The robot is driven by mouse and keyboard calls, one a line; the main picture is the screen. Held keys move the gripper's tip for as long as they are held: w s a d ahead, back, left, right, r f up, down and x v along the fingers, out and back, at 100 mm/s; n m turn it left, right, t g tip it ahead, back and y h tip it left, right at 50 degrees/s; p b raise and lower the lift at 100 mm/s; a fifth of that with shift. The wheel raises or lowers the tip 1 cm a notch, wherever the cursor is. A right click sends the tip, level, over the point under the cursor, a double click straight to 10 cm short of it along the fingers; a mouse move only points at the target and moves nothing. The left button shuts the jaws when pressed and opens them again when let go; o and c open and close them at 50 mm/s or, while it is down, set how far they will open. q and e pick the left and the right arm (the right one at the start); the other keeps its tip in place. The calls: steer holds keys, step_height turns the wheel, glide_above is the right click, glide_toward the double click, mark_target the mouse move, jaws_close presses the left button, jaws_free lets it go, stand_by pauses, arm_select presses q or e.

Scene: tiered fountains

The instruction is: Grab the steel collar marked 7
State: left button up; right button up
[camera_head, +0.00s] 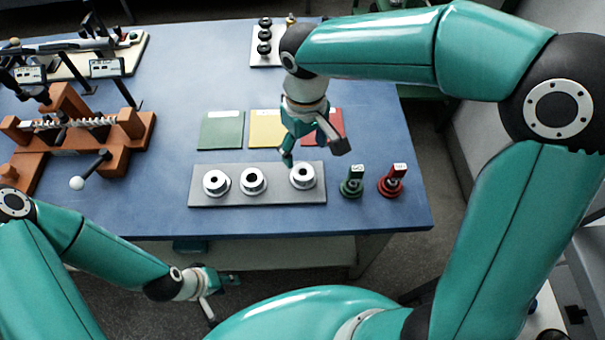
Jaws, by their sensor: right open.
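Three steel collars stand on a grey plate (257,201) on the blue table: a left one (215,189), a middle one (252,186) and a right one (303,182). I cannot read a 7 on any of them. My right gripper (314,158) is open and points down, just above and behind the right collar. Its fingers are apart, and nothing is between them. My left gripper (226,298) is low, in front of the table's near edge, with its fingers spread and empty.
Green (222,131), yellow (265,124) and red (337,122) mats lie behind the plate. A green tagged piece (352,187) and a red one (391,186) stand to its right. A brown fixture (130,140) with a ball-ended lever (77,183) fills the left side.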

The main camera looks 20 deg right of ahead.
glide_above(305, 174)
steer(key=s, duration=0.1)
steer(key=f, duration=0.4)
steer(key=shift+s+a+f, duration=0.15)
steer(key=shift+a+f, duration=0.05)
steer(key=shift+a, duration=0.1)
steer(key=shift+s+f, duration=0.1)
steer(key=shift+f, duration=2.55)
steer(key=shift+c, duration=0.3)
steer(key=c, duration=1.2)
steer(key=shift+r, duration=0.1)
